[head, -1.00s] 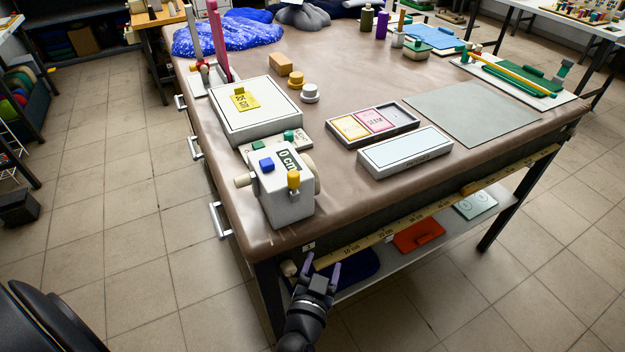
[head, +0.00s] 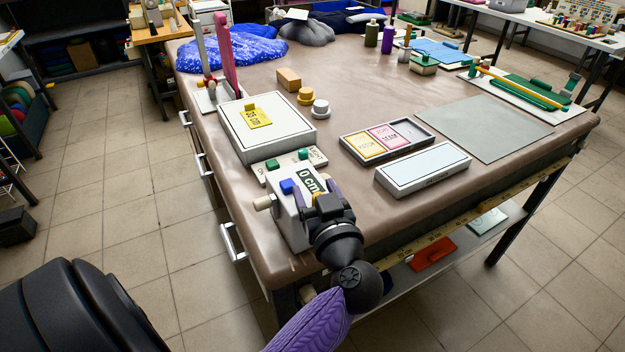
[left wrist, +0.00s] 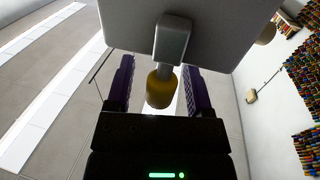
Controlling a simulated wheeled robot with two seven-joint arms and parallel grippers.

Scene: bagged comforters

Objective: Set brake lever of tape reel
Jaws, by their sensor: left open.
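The tape reel (head: 289,222) is a light grey box at the table's near left corner, with a blue button (head: 287,186), a "0 cm" display (head: 309,181) and a pale knob (head: 265,202) on its left side. My left gripper (head: 319,190) is at its front right and covers part of it. In the left wrist view, the grey brake lever (left wrist: 173,40) with its yellow tip (left wrist: 159,88) hangs between the two purple fingers of my left gripper (left wrist: 159,76). The fingers are open, with gaps on both sides of the tip. The head view hides the lever. My right gripper is not in view.
Behind the reel are a white box with a yellow "25 cm" card (head: 257,117) and a strip with green buttons (head: 272,165). A label tray (head: 405,150) and a white box (head: 423,169) lie to the right. A ruler (head: 432,236) runs along the front edge.

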